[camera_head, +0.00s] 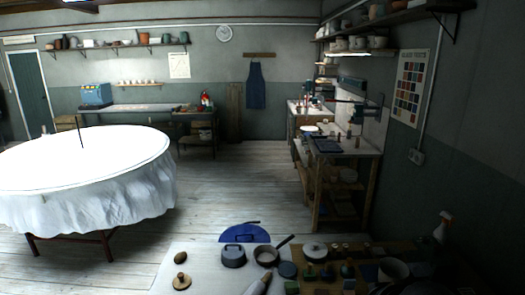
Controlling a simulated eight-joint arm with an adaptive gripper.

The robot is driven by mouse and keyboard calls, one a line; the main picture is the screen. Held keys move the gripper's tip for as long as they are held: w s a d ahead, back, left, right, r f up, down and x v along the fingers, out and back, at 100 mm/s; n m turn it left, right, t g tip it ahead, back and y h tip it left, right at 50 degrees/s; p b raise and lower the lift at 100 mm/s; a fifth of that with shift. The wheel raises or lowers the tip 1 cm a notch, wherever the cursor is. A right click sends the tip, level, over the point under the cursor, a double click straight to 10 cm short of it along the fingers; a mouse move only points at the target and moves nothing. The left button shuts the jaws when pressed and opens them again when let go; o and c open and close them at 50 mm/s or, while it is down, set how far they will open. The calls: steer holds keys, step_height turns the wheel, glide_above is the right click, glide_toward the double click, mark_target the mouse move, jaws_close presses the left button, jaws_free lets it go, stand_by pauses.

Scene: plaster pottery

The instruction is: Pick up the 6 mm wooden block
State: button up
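No piece can be made out for certain as the 6 mm wooden block. The near worktop (205,262) at the bottom holds many small things. At its left are a round light-wood piece with a knob (181,281) and a brown oval piece (180,257). At its right, several small dark and green pieces with light-wood tops (327,272) stand close together on a brown surface; they are too small to tell apart. My gripper does not show in this view.
A white-draped round table (85,190) stands at the left. The plank floor (235,185) between is clear.

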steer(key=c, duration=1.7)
